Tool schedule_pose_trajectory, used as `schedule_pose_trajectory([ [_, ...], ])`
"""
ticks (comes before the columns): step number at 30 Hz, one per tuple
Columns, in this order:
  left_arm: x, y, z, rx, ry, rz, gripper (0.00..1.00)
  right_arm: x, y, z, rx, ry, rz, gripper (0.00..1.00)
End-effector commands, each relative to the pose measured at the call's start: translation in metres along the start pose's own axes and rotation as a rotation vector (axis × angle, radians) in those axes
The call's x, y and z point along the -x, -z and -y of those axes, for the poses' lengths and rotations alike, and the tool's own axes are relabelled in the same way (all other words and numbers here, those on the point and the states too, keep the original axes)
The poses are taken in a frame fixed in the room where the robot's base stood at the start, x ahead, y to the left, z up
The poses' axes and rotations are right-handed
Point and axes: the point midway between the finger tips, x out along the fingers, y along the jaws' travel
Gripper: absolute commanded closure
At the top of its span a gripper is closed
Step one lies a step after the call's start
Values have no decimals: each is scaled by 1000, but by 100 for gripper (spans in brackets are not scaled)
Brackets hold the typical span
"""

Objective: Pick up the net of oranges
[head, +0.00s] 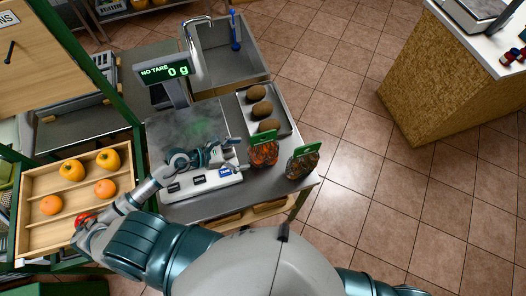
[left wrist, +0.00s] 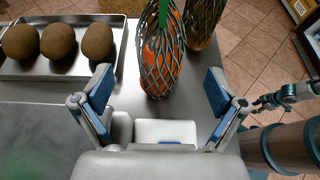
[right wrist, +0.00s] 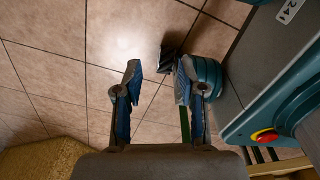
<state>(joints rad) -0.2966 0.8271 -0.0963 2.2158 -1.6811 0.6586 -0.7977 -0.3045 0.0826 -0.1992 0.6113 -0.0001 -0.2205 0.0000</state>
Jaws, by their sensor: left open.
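The net of oranges (head: 263,153), a mesh bag with a green tag, stands on the metal counter near its front right. It also shows in the left wrist view (left wrist: 160,65), upright and ahead of the gap between the fingers. My left gripper (head: 226,152) is open and empty, just left of the net and apart from it. Its blue-padded fingers (left wrist: 157,88) are spread wider than the net. My right gripper (right wrist: 158,78) has its fingers apart with nothing held, above the floor; it is not seen in the head view.
A second net (head: 302,164) with darker contents stands right of the oranges. A metal tray (head: 284,124) of brown round fruit lies behind. A wooden crate (head: 30,245) of fruit is at left; a sink (head: 215,60) is behind.

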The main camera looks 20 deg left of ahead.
Motion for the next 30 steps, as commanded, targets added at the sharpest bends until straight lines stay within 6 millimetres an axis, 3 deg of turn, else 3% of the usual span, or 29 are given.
schedule_pose_trajectory([
  [6,-29,-2,0,1,1,2,4,6,14,-1,1,-1,-23,60],
  [11,-42,-3,-1,2,0,4,4,10,15,-1,1,-1,-23,60],
  [18,-77,-4,-2,3,0,3,4,17,14,3,0,3,-20,60],
  [27,-84,-2,-2,2,1,1,4,17,13,4,-1,4,-18,60],
  [30,-84,-2,-2,2,1,1,29,17,12,4,-1,4,-17,60],
])
